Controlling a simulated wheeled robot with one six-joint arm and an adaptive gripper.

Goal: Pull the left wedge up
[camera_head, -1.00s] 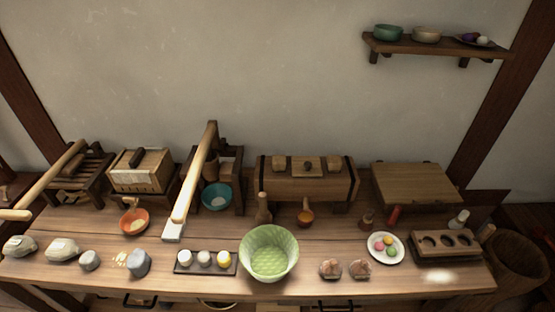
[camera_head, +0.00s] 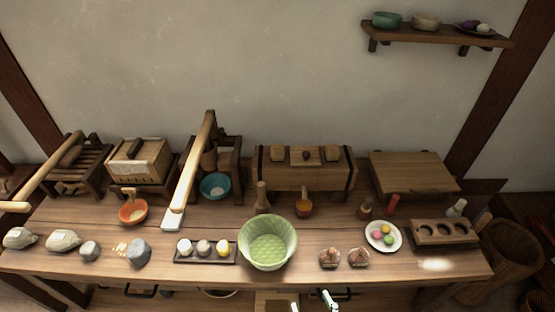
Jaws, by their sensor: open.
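The left wedge (camera_head: 277,153) is a small light wooden block on top of a long wooden box press (camera_head: 300,178) with dark end straps, at the back middle of the table. A middle block (camera_head: 306,154) with a dark knob and a right wedge (camera_head: 332,153) sit beside it in a row. How deep the wedges go into the box is hidden. My gripper (camera_head: 313,302) shows only in part at the bottom edge, in front of the table. Its fingers are apart, with nothing seen between them, and it is far from the left wedge.
A green bowl (camera_head: 267,243) stands at the table's front middle. A mallet (camera_head: 262,198) and an orange cup (camera_head: 304,208) stand before the press. A long wooden lever (camera_head: 193,170) slopes forward on its left. A wooden board (camera_head: 412,172) lies on its right.

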